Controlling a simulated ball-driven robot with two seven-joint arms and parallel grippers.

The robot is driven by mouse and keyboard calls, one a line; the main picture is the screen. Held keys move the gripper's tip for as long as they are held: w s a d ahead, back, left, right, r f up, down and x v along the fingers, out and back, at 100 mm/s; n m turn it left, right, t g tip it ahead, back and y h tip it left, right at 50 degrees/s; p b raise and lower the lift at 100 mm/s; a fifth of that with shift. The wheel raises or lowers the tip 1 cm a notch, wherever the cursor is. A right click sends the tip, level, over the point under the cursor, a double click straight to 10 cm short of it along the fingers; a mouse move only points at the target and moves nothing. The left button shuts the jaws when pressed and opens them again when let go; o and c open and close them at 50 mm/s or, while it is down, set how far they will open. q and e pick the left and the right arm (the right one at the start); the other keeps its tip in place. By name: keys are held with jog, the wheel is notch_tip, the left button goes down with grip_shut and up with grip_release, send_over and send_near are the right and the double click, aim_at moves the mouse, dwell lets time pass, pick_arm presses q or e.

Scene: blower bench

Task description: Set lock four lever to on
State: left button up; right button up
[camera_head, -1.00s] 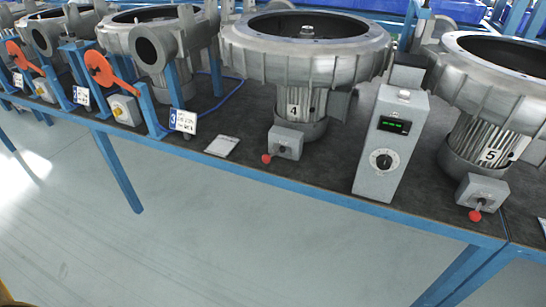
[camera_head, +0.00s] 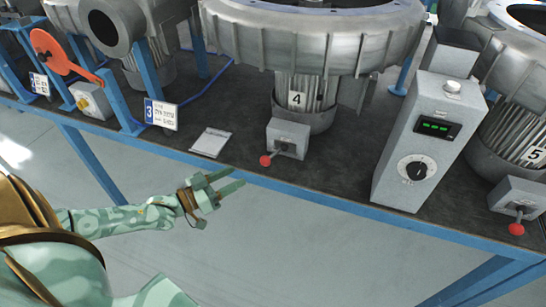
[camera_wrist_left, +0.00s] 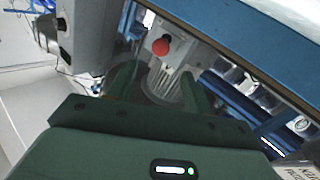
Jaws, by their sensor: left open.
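The lock four box (camera_head: 287,138) is a small grey box at the bench's front edge, below the blower marked 4 (camera_head: 297,100). Its lever ends in a red knob (camera_head: 265,160) that sticks out to the lower left. My left gripper (camera_head: 237,178) is open and empty, a little left of and below the knob in the head view. In the left wrist view the red knob (camera_wrist_left: 161,46) shows beyond the fingertips, roughly between them, and looks apart from them. Part of the grey box shows behind it. My right gripper is not in view.
A grey control box (camera_head: 424,140) with a dial and green display stands right of lock four. A second red-knobbed lever box (camera_head: 517,196) belongs to blower 5. The blue bench edge (camera_head: 330,198) runs below.

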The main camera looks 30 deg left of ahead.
aim_at(271, 158)
pick_arm(q)
jog(key=b+x, duration=0.1)
jog(key=x, duration=0.5)
jog(key=b+x, duration=0.2)
jog(key=x, duration=0.3)
jog(key=shift+w+f, duration=0.2)
jog(key=shift+w, duration=0.2)
jog(key=shift+w+d+r+b, duration=0.15)
jog(key=shift+w+d+b, duration=0.2)
jog(key=shift+w, duration=0.3)
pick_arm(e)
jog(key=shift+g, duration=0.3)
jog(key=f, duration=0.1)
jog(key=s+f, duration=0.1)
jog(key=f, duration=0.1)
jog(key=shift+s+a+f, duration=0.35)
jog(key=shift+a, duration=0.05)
pick_arm(q)
grip_shut()
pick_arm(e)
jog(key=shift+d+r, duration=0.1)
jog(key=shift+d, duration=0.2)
